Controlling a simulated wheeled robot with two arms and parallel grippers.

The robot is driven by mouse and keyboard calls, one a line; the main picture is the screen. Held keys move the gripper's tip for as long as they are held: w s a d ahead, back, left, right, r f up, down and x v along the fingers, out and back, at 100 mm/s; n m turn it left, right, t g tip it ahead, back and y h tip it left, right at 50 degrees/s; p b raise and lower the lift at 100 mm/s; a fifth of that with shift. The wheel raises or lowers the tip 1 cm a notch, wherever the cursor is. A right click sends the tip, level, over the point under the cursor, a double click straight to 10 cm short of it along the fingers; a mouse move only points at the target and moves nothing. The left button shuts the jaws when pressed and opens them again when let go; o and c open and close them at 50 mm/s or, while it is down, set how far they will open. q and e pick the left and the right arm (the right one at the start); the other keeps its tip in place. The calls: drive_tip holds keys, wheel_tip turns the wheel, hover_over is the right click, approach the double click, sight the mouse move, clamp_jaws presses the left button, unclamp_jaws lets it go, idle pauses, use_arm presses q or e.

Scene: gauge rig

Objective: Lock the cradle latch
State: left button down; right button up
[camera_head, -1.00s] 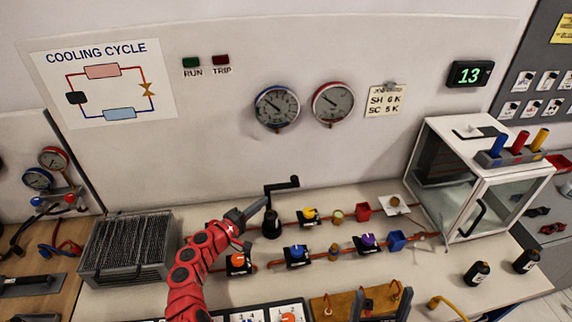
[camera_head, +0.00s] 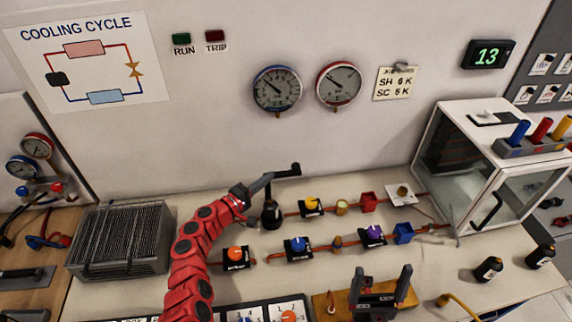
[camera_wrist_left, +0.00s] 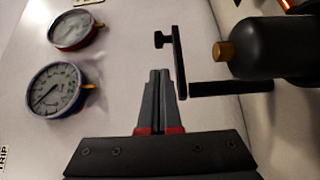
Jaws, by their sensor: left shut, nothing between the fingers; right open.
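The black latch lever (camera_head: 288,172) with a small knob at its end stands on a post behind a dark cylinder (camera_head: 271,214) on the bench. The left wrist view shows the lever (camera_wrist_left: 178,55), the post (camera_wrist_left: 232,88) and the cylinder with its brass fitting (camera_wrist_left: 285,48). My left gripper (camera_head: 268,180) is shut and empty, its tips close beside the lever; they also show in the left wrist view (camera_wrist_left: 158,75). I cannot tell whether they touch it. My right gripper (camera_head: 381,282) is open and empty, low at the front. The cradle itself is not clearly distinguishable.
A finned block (camera_head: 120,240) stands left of my left arm. Valves with coloured knobs on red pipes (camera_head: 297,247) lie right of and in front of the cylinder. A glass-sided box (camera_head: 480,150) stands at the right. Two gauges (camera_head: 277,90) hang on the wall behind.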

sight(284, 172)
use_arm(q)
drive_tip(key=b+x, duration=0.3)
drive_tip(key=x, duration=0.5)
drive_tip(key=shift+s+f, duration=0.1)
drive_tip(key=shift+f, duration=0.05)
drive_tip(key=shift+w+d+r, duration=0.2)
drive_tip(key=shift+w+d, duration=0.1)
drive_tip(key=shift+w, duration=0.2)
drive_tip(key=shift+a, duration=0.1)
